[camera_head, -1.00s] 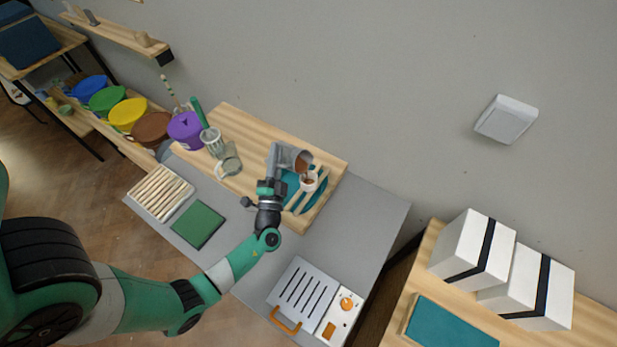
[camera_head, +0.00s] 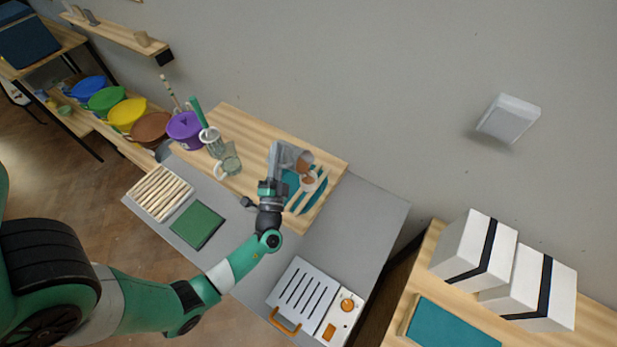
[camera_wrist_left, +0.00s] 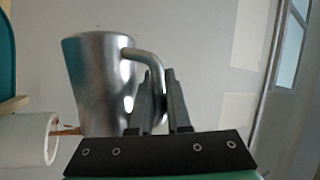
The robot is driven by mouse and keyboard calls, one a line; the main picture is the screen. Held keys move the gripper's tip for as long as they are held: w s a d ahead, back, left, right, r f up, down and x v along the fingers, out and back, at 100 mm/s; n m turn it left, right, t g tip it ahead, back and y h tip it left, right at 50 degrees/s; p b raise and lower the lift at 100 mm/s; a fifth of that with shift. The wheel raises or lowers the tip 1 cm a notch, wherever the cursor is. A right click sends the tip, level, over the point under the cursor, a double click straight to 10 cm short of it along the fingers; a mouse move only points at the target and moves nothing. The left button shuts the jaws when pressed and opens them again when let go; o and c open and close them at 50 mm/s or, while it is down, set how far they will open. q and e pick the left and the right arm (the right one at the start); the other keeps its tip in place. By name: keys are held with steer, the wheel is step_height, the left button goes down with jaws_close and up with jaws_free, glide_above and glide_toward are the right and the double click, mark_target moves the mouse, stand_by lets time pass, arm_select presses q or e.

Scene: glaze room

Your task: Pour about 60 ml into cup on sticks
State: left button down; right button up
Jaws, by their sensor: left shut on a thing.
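My left gripper (camera_head: 272,187) is shut on the handle of a grey metal jug (camera_head: 281,154). The jug is tilted, with its mouth toward the white cup (camera_head: 309,188) and brown liquid showing at the mouth. The cup stands on light wooden sticks (camera_head: 297,199) over a teal basin (camera_head: 290,182), and brown shows inside it. In the left wrist view the jug (camera_wrist_left: 97,85) hangs by its handle between the fingers (camera_wrist_left: 160,105). The cup (camera_wrist_left: 28,139) shows at the left, with a thin brown streak at its mouth. The liquid level is too small to read. My right gripper is not in view.
A glass mug (camera_head: 229,162) and a glass container with a green-handled tool stand left of the jug on the wooden board (camera_head: 250,125). A slatted wooden rack (camera_head: 160,192), green pad (camera_head: 197,225) and a slotted device (camera_head: 303,292) lie on the grey table (camera_head: 350,225). Coloured buckets line the left.

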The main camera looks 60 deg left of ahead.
arm_select(q)
steer(key=shift+w+d+r+m+t, duration=0.1)
steer(key=shift+d+r+m+t, duration=0.1)
steer(key=shift+m+t, duration=0.1)
steer(key=shift+b, duration=0.5)
steer(key=s+a+f+n+g+h+p, duration=0.1)
steer(key=s+a+f+n+g+p, duration=0.1)
steer(key=n, duration=0.4)
steer(key=shift+s+a+f+g, duration=0.35)
steer(key=shift+a+f+g, duration=0.5)
steer(key=shift+a+g, duration=0.25)
stand_by(0.4)
